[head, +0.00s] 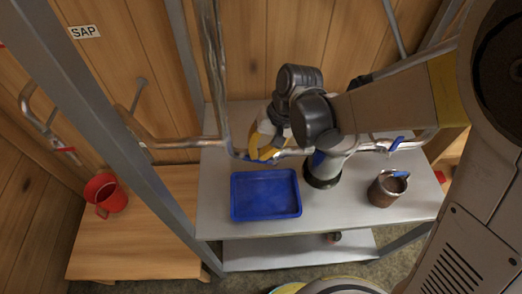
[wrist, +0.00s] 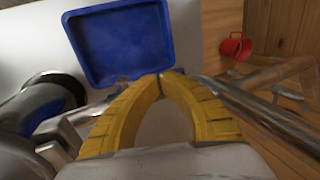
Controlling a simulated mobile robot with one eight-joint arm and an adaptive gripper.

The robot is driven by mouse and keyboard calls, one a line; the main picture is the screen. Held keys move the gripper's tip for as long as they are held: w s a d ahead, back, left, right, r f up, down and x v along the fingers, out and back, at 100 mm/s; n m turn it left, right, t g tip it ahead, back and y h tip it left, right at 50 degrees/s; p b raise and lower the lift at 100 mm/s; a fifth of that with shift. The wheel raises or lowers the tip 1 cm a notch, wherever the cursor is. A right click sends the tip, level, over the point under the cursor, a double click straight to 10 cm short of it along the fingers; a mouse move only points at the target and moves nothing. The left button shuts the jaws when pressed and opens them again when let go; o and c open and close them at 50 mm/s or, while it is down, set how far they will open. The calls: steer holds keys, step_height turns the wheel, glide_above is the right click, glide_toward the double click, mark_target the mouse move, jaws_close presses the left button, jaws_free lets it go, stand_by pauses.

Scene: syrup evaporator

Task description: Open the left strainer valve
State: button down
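A blue valve handle (head: 262,160) shows on the metal pipe in the head view, right at my fingertips and partly covered by them. My gripper (head: 262,154) reaches down to the pipe from above. In the wrist view its yellow fingers (wrist: 160,74) meet at the tips. I cannot tell whether they pinch the handle or only touch beside it. The strainer body is not clearly visible behind my arm. A second blue valve handle (head: 396,144) sits on the pipe farther right.
A blue tray (head: 265,194) lies on the grey shelf (head: 215,215) just below the pipe. A grey canister with a dark base (head: 324,172) and a brown pot (head: 387,189) stand right of it. A red mug (head: 105,194) is on the wooden bench at left. Metal posts frame the shelf.

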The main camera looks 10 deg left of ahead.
steer(key=shift+s+a+f+h+b, duration=0.1)
steer(key=shift+a+f+h+b, duration=0.4)
steer(key=shift+f+h, duration=0.25)
stand_by(0.3)
steer(key=s+a+p+v, duration=0.1)
steer(key=p+v, duration=0.4)
steer(key=v, duration=0.9)
steer(key=s+d+f+m+t+b, duration=0.1)
steer(key=d+b, duration=0.3)
steer(key=d, duration=0.4)
steer(key=s+d+f+m+t+h+b, duration=0.1)
steer(key=s+d+f+t+b, duration=0.2)
steer(key=d, duration=0.6)
steer(key=s+d+f+t+h+b, duration=0.1)
steer(key=d+t+b, duration=0.3)
steer(key=d, duration=0.5)
steer(key=shift+s+d+f+m+b, duration=0.15)
steer(key=shift+s+f+m+b, duration=0.25)
steer(key=shift+s+f+b, duration=0.65)
steer(key=shift+w+r, duration=0.2)
